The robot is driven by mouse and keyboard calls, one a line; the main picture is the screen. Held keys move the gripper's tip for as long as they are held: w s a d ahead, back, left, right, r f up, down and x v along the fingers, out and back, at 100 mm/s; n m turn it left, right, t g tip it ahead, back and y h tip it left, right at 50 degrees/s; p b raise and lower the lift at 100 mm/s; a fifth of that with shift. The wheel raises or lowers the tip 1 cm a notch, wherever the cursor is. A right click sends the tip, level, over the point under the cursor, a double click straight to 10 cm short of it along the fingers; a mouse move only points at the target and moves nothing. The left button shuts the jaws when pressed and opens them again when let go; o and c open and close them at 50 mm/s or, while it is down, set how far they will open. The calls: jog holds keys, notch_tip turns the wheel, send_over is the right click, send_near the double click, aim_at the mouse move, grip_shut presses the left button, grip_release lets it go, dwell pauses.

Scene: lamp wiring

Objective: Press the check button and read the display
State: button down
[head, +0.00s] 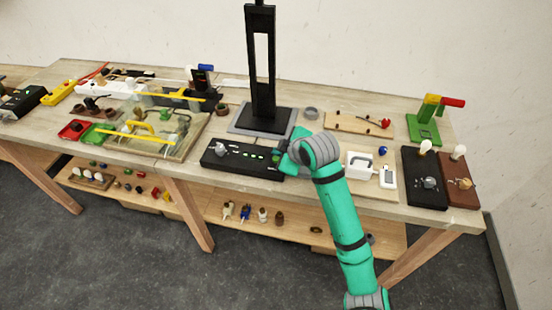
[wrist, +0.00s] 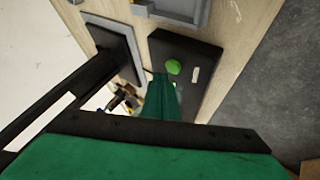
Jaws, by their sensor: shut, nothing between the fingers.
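A black box (head: 232,156) lies near the front edge of the bench in the head view, with a grey knob and several lit green spots on top. In the wrist view, a black box face (wrist: 186,52) carries a round green button (wrist: 173,67) and a small pale rectangle beside it. I cannot read anything on that rectangle. My gripper (head: 281,155) is at the right end of the black box in the head view. In the wrist view, its dark green fingers (wrist: 160,84) are shut and empty, close beside the green button. I cannot tell whether they touch the box.
A black upright stand (head: 262,75) rises on a grey plate just behind the box. A white box (head: 360,164) and a small white device (head: 388,177) stand to the right. A black unit (head: 425,190) and a brown one (head: 460,190), each with a bulb, fill the right end.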

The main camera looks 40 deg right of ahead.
jog(key=shift+f, duration=0.15)
jog(key=shift+f, duration=0.3)
jog(key=shift+f, duration=0.35)
dwell(0.9)
jog(key=shift+r, duration=0.8)
notch_tip(320, 180, up, 5)
dwell(0.6)
dwell(0.6)
